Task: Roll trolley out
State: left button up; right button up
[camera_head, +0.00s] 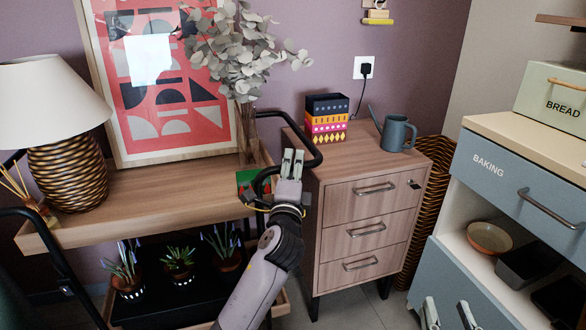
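The trolley (150,204) stands at the left, with a wooden top tray, a lower shelf and black tube handles. Its right handle (317,150) loops out towards the drawer cabinet. My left gripper (293,160) is at this handle, its two pale fingers side by side with a narrow gap, overlapping the tube in the view. I cannot tell whether they clamp it. My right gripper (449,314) is at the bottom edge, right of centre, fingers apart and empty, away from the trolley.
The trolley carries a lamp (66,180), framed print (165,80), leafy vase (247,130) and potted plants (178,259). A wooden drawer cabinet (368,218) with a watering can (396,133) stands close on its right. A blue-grey unit (500,180) is farther right. Some floor (350,308) is clear.

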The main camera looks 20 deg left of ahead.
pick_arm(q)
jog(key=shift+c, duration=0.4)
grip_shut()
dwell(0.4)
